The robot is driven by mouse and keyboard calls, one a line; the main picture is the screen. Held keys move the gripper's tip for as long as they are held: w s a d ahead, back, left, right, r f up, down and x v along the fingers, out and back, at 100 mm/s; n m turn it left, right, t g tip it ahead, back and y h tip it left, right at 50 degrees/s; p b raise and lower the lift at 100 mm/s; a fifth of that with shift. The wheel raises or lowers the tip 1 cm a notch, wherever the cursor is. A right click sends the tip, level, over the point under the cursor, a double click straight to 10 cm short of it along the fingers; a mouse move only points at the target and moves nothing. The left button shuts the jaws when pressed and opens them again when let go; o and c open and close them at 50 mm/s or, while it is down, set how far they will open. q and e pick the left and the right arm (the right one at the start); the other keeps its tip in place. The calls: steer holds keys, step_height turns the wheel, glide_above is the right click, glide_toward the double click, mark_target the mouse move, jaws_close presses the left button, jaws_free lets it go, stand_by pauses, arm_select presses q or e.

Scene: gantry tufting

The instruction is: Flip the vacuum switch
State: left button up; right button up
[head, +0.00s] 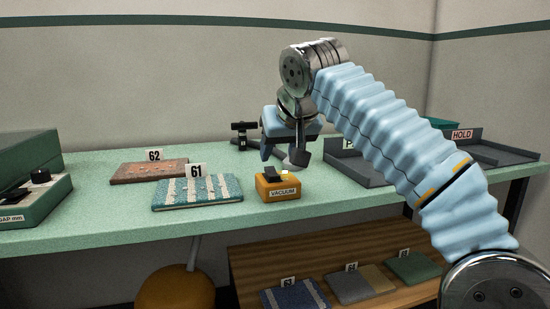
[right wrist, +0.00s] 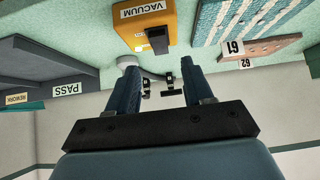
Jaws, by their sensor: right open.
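The orange vacuum box (head: 282,192), labelled VACUUM, sits near the front edge of the green bench. Its black switch (head: 271,174) is on top, and I cannot tell which way it is set. In the right wrist view the box (right wrist: 138,28) and the switch (right wrist: 158,40) lie just beyond the fingertips. My right gripper (head: 281,158) is open and empty, pointing down just above and behind the box, apart from the switch. Its two fingers (right wrist: 160,72) show spread in the right wrist view. My left gripper is not in view.
Sample 61 (head: 197,192) and sample 62 (head: 147,171) lie left of the box. A grey-green machine (head: 32,200) stands far left. A black tool (head: 243,134) is behind. Grey trays (head: 495,153) stand at right, partly behind my arm. A wooden shelf (head: 250,262) is below.

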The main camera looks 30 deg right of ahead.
steer(key=p+v, duration=0.1)
steer(key=v, duration=0.6)
steer(key=shift+f, duration=0.1)
